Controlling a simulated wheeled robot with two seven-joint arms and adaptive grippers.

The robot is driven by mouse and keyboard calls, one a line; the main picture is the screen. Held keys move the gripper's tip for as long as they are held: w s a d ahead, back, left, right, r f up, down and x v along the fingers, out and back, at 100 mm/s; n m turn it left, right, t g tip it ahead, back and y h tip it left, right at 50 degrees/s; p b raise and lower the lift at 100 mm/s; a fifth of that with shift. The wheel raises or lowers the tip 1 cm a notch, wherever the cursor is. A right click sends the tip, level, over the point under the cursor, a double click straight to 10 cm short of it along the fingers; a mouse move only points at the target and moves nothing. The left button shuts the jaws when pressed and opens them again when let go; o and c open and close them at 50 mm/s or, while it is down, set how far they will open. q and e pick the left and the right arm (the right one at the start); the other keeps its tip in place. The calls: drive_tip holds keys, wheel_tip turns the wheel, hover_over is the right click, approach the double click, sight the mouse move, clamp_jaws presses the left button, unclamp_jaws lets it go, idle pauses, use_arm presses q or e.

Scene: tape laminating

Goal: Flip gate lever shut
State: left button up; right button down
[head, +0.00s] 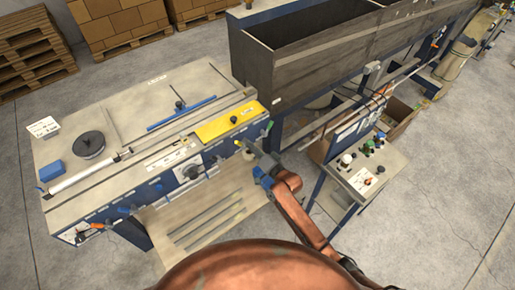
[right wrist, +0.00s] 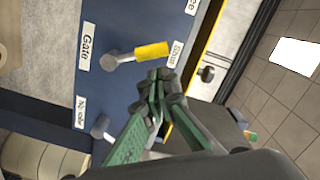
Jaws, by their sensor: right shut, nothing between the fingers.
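The gate lever (right wrist: 152,50) shows in the right wrist view as a yellow grip on a grey stem and pivot, fixed to a blue panel (right wrist: 130,85). It points right in that view, from beside the "Gate" label toward another label that I cannot read surely. My right gripper (right wrist: 165,82) is shut and empty, its dark fingertips just below the yellow grip; I cannot tell if they touch it. In the head view my right gripper (head: 248,146) is at the front edge of the laminating bench (head: 120,110), near a small yellow spot. My left gripper is not in view.
Another grey knob (right wrist: 100,127) sits lower on the panel in the right wrist view. A yellow plate (head: 228,122) tops the bench's right end. A small side table (head: 385,180) with coloured knobs stands right of my right arm. A long dark trough (head: 300,60) lies behind.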

drive_tip(key=s+d+r+b, duration=0.1)
drive_tip(key=s+d, duration=0.5)
drive_tip(key=d, duration=0.2)
drive_tip(key=shift+s+d+r, duration=0.3)
drive_tip(key=shift+s+r, duration=0.05)
drive_tip(key=shift+r, duration=0.05)
